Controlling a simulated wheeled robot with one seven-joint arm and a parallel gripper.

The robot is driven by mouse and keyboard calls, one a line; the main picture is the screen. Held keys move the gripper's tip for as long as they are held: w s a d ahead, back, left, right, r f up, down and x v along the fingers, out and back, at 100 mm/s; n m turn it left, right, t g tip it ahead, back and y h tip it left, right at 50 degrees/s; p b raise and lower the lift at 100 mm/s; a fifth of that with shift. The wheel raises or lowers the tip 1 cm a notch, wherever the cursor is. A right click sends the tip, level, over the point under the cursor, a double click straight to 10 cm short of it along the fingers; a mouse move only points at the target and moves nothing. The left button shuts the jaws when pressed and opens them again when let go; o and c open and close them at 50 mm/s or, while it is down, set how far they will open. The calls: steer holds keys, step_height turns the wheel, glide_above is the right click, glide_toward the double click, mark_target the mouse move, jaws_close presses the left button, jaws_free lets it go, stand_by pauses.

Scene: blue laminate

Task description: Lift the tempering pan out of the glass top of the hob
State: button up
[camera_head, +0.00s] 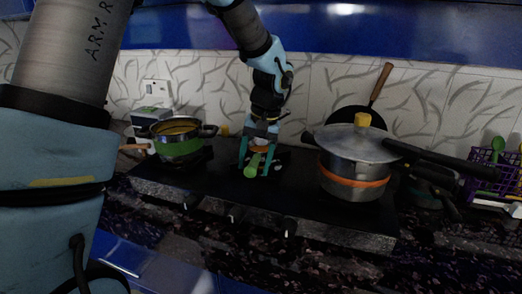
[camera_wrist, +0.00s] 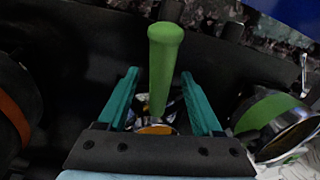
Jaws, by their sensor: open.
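The tempering pan's green handle (camera_head: 252,166) shows mid-hob in the head view, pointing toward the front. In the wrist view the handle (camera_wrist: 162,65) runs up the picture between my fingers, and a little of the bowl with something orange-yellow (camera_wrist: 157,130) shows near the gripper's base. My gripper (camera_head: 254,172) points down over the pan, its teal fingers open on either side of the handle. In the wrist view a gap shows between each finger and the handle. Most of the bowl is hidden. The black glass top of the hob (camera_head: 215,183) lies beneath.
A green-banded pot (camera_head: 180,147) stands on the hob's left. A large lidded steel cooker with an orange band (camera_head: 352,188) and long black handle stands on the right. A dark pan (camera_head: 352,115) leans at the back wall. A purple basket (camera_head: 483,178) is far right.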

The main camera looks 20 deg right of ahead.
steer(key=shift+f, duration=0.1)
jaws_close()
stand_by(0.5)
stand_by(0.9)
